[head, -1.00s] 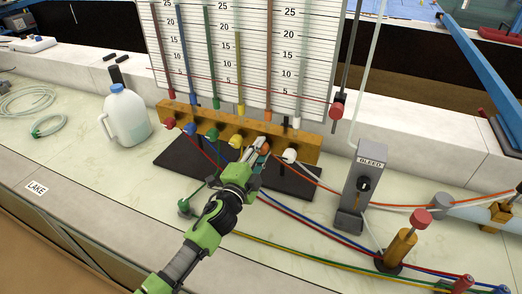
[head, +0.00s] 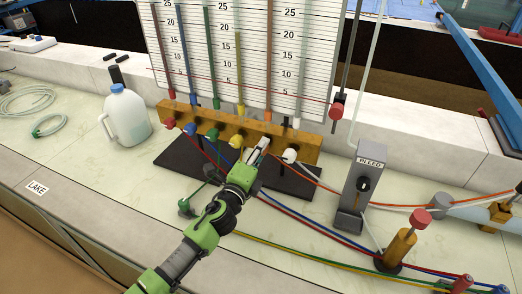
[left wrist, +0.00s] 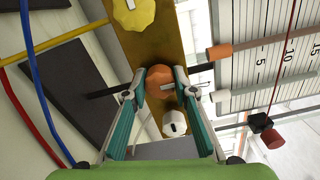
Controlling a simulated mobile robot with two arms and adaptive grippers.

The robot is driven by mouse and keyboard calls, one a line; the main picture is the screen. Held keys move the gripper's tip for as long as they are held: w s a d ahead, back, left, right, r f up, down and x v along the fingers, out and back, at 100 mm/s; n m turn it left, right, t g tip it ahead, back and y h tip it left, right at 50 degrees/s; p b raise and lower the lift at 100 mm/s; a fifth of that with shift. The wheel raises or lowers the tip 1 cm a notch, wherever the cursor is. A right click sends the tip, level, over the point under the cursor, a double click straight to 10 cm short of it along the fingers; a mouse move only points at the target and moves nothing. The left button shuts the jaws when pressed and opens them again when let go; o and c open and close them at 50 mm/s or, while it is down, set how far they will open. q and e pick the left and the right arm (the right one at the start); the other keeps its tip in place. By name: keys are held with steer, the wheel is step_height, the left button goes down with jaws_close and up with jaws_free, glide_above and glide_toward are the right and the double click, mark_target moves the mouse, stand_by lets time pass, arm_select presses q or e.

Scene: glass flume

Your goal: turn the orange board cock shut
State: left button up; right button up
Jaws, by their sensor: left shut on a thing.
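The orange board cock (left wrist: 160,82) sits on the ochre manifold bar (left wrist: 178,25), between the yellow cock (left wrist: 132,10) and the white cock (left wrist: 174,123). My left gripper (left wrist: 160,86) is shut on the orange cock, one finger on each side of it. In the head view my left gripper (head: 258,150) reaches the bar (head: 307,148) from the front and hides most of the orange cock. How far the cock is turned cannot be told. My right gripper is not in view.
The white cock (head: 289,156) and yellow cock (head: 236,141) stand close on either side. Coloured hoses run across the bench. The grey bleed block (head: 357,190) stands to the right, a milky jug (head: 125,118) to the left. The gauge board (head: 315,50) rises behind.

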arm_select(q)
steer(key=shift+f, duration=0.1)
steer(key=o, duration=1.1)
steer(key=shift+s, duration=0.1)
steer(key=v, duration=1.1)
steer(key=shift+s+a, duration=0.2)
steer(key=shift+s, duration=0.15)
